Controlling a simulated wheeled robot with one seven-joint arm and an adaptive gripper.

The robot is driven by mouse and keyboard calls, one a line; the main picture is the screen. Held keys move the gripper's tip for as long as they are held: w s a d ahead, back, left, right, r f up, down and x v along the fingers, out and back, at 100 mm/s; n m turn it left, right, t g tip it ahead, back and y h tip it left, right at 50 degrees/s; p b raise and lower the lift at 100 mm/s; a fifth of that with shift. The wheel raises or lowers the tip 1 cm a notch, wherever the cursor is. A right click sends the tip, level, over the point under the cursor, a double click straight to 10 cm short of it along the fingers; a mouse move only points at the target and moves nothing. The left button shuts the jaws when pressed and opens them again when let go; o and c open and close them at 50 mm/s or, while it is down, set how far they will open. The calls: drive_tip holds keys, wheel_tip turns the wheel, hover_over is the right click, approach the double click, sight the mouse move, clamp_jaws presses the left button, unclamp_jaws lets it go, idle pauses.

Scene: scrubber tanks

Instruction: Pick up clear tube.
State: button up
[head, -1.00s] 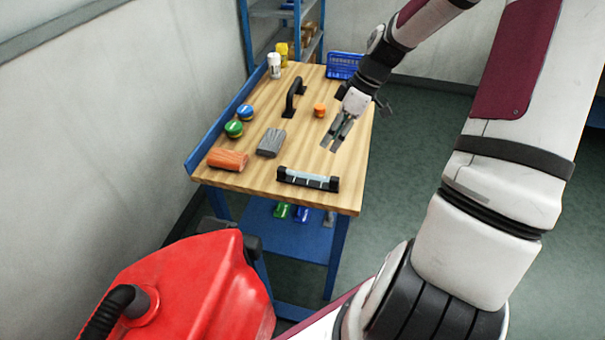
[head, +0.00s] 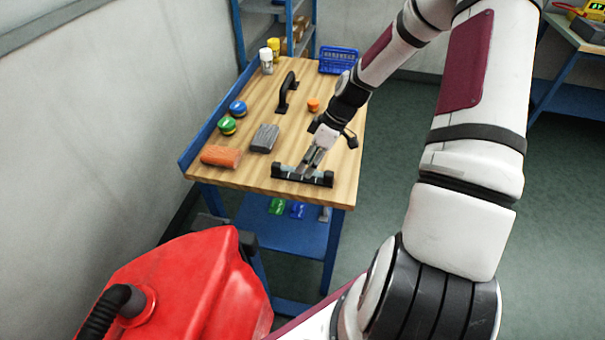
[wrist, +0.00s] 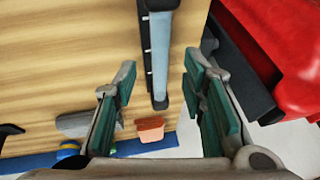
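The clear tube (wrist: 159,60) is a pale bluish strip lying in a black holder (wrist: 162,5) with raised ends. The holder (head: 322,179) lies near the front edge of the wooden bench top; in the head view the tube is partly hidden by my gripper. My gripper (head: 309,165) points down over the middle of the holder. In the wrist view my gripper (wrist: 160,78) is open, with one green-padded finger on each side of the tube and clear gaps between. Its height above the tube is hard to tell.
An orange block (head: 221,156), a grey block (head: 264,138), green (head: 227,126) and blue (head: 238,108) round tins and a black handle (head: 288,92) stand left of and behind the holder. An orange piece (head: 313,104) and blue basket (head: 338,60) are farther back. A red container (head: 195,290) is in front.

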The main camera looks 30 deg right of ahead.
drive_tip(key=shift+x, duration=1.3)
clamp_jaws()
drive_tip(key=shift+r, duration=0.2)
